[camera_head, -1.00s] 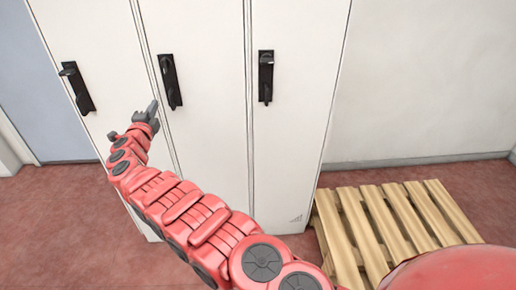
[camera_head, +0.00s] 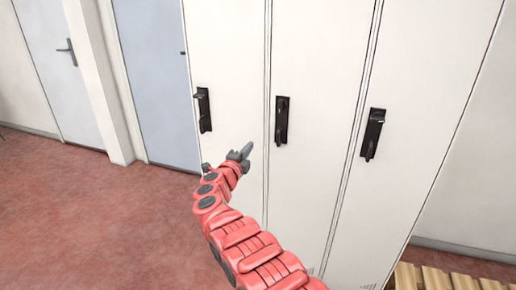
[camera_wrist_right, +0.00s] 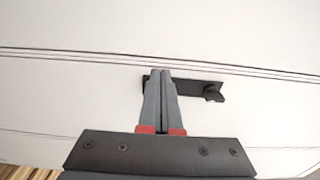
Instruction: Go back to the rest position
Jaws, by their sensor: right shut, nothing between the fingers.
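My right gripper (camera_head: 245,152) is at the end of my red arm in the head view, in front of the white lockers (camera_head: 318,150). Its fingers are shut and empty. In the right wrist view the two grey fingers (camera_wrist_right: 160,72) lie together, with a black locker handle (camera_wrist_right: 198,87) beyond their tips. In the head view the gripper is left of and below the middle black handle (camera_head: 282,120). I cannot tell the exact gap to the locker front. My left gripper is not in view.
More black handles are on the left locker door (camera_head: 203,109) and the right one (camera_head: 373,134). A wooden pallet (camera_head: 440,278) lies on the floor at the lower right. A blue door (camera_head: 158,80) stands left of the lockers. The red floor (camera_head: 90,215) at the left is clear.

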